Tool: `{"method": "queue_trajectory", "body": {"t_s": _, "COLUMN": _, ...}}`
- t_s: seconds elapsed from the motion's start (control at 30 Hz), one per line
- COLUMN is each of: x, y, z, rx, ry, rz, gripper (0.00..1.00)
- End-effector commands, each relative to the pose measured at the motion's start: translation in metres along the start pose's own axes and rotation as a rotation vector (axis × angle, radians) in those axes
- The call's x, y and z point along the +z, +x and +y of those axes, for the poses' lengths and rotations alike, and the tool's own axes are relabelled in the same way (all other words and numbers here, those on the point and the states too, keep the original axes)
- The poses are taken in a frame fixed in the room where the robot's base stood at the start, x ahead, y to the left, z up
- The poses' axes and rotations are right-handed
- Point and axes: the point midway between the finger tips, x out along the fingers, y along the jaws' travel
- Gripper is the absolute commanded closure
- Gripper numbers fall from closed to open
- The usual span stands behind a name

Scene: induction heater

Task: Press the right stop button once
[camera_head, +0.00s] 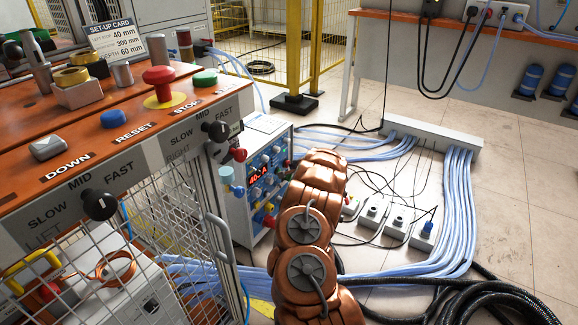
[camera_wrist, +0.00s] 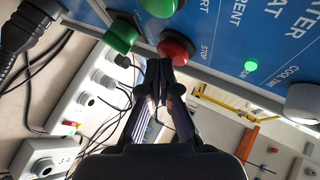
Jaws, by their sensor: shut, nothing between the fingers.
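A red stop button (camera_wrist: 176,48) stands out from a blue panel with the word STOP beside it in the wrist view. My gripper (camera_wrist: 158,70) is shut and empty, and its fingertips point at this button, close in front of its lower edge in the picture. I cannot tell whether they touch it. A green button (camera_wrist: 122,36) sits beside the red one, and another green button (camera_wrist: 158,6) is at the top edge. In the head view my arm hides the gripper.
The control cabinet (camera_head: 262,178) with a lit red display stands left of my arm. An orange-topped bench (camera_head: 110,125) carries a large red mushroom button (camera_head: 158,76) on yellow. White socket boxes (camera_head: 397,222), blue cable bundles (camera_head: 455,215) and black hoses (camera_head: 485,300) lie on the floor at right.

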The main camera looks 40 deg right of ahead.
Motion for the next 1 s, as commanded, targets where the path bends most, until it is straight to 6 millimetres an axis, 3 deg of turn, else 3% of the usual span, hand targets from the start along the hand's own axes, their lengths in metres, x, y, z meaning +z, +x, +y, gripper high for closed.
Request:
{"method": "queue_trajectory", "body": {"t_s": 0.67, "x": 0.002, "y": 0.002, "z": -0.001, "rx": 0.000, "ry": 0.000, "rz": -0.001, "gripper": 1.00}}
{"method": "queue_trajectory", "body": {"t_s": 1.0, "x": -0.005, "y": -0.007, "z": 0.006, "rx": -0.001, "ry": 0.001, "rz": 0.000, "gripper": 1.00}}
